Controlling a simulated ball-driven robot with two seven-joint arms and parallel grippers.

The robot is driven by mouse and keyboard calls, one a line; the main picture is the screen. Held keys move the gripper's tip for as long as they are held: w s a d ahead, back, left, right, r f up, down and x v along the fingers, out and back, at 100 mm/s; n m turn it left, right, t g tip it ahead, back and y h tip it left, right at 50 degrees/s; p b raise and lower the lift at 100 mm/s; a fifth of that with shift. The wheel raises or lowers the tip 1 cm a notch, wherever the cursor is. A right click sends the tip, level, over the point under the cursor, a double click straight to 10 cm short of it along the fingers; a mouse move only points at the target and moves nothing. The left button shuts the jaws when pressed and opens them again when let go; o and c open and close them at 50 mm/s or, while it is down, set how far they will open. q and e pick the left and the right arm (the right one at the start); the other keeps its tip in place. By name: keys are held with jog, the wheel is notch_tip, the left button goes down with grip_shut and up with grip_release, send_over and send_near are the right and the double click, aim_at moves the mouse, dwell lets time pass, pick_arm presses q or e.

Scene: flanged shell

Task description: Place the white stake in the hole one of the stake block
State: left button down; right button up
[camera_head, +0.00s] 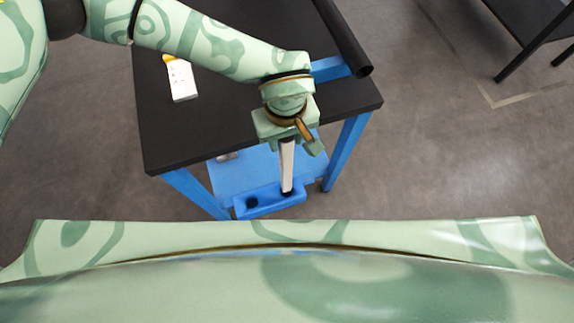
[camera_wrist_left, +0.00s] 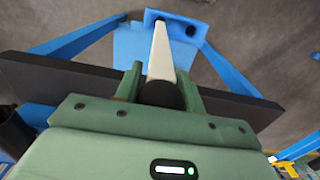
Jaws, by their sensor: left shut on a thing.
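The white stake (camera_head: 287,165) is held by my left gripper (camera_head: 292,130) and points down beyond the table's front edge. In the left wrist view the stake (camera_wrist_left: 161,52) runs out from between the two green fingers of the gripper (camera_wrist_left: 160,88), which are shut on its dark end. The blue stake block (camera_head: 270,206) lies below, with a dark hole showing at its left. The stake's far end overlaps the block's right part, at a dark spot. The block (camera_wrist_left: 178,19) also shows in the wrist view. I cannot tell whether the tip is inside a hole or above it. My right gripper is not in view.
The black table top (camera_head: 200,130) on blue legs lies under my left arm. A white object with a yellow end (camera_head: 182,80) lies on it. A black tube (camera_head: 345,40) lies along its right side. A blue lower shelf (camera_head: 240,175) shows below.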

aim_at(286, 158)
pick_arm(q)
notch_tip(286, 158, down, 9)
jog(key=shift+f+b, duration=0.2)
jog(key=shift+b, duration=0.8)
jog(key=shift+f, duration=0.1)
jog(key=c, duration=0.9)
grip_release()
jog(key=shift+o, duration=0.2)
notch_tip(286, 158, up, 12)
jog(key=p, duration=0.2)
jog(key=shift+s+r+p, duration=0.1)
jog(key=shift+r+p, duration=0.1)
jog(key=shift+p, duration=0.15)
